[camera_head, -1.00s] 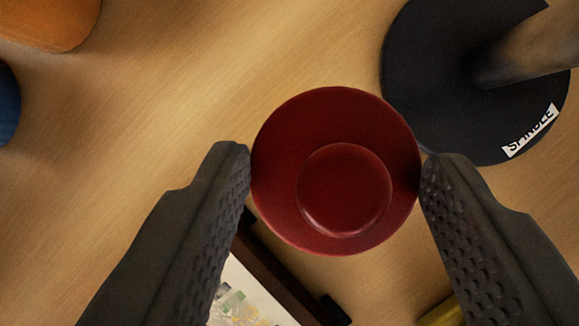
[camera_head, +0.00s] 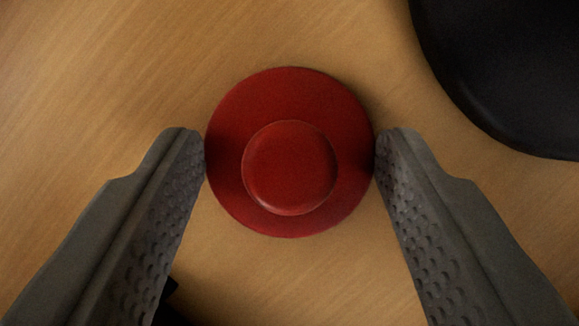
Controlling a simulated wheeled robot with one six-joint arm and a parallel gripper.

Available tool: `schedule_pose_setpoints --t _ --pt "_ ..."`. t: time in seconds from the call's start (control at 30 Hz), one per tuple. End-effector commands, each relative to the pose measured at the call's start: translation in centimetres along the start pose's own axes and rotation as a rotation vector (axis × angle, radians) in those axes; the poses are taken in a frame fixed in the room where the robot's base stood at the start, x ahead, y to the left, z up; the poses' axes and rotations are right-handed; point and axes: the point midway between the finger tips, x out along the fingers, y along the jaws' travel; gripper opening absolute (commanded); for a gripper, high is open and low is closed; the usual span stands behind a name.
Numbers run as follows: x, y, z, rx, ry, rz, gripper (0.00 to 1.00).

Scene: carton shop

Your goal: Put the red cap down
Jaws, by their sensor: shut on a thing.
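The red cap (camera_head: 290,90) is a round disc with a raised round knob in its middle, seen from above in the camera view. My gripper (camera_head: 290,155) is shut on it, with one dark, dimpled finger against its left edge and the other against its right edge. The cap is just above or on the wooden table (camera_head: 90,90); I cannot tell whether its underside touches the wood.
A black round base (camera_head: 510,70) stands at the upper right, apart from the cap and cut off by the frame. A small dark piece shows behind the left finger at the bottom. The wood at the left and above the cap is clear.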

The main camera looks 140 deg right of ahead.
Motion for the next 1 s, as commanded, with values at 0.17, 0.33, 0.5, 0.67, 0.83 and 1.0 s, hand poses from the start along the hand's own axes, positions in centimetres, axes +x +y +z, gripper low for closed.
schedule_pose_setpoints --t 0.17,0.33,0.5,0.67,0.83,1.0 --pt "0.0 0.0 0.0 0.0 0.0 0.0 0.31" --pt "0.2 0.0 0.1 0.0 0.0 0.0 0.67" --pt "0.1 0.0 0.1 0.0 0.0 0.0 0.75" --pt "0.1 0.0 0.1 0.0 0.0 0.0 0.75" --pt "-1.1 0.0 -0.1 0.0 0.003 0.0 0.75" --pt "-4.0 0.0 -0.1 0.0 0.003 0.0 0.75"
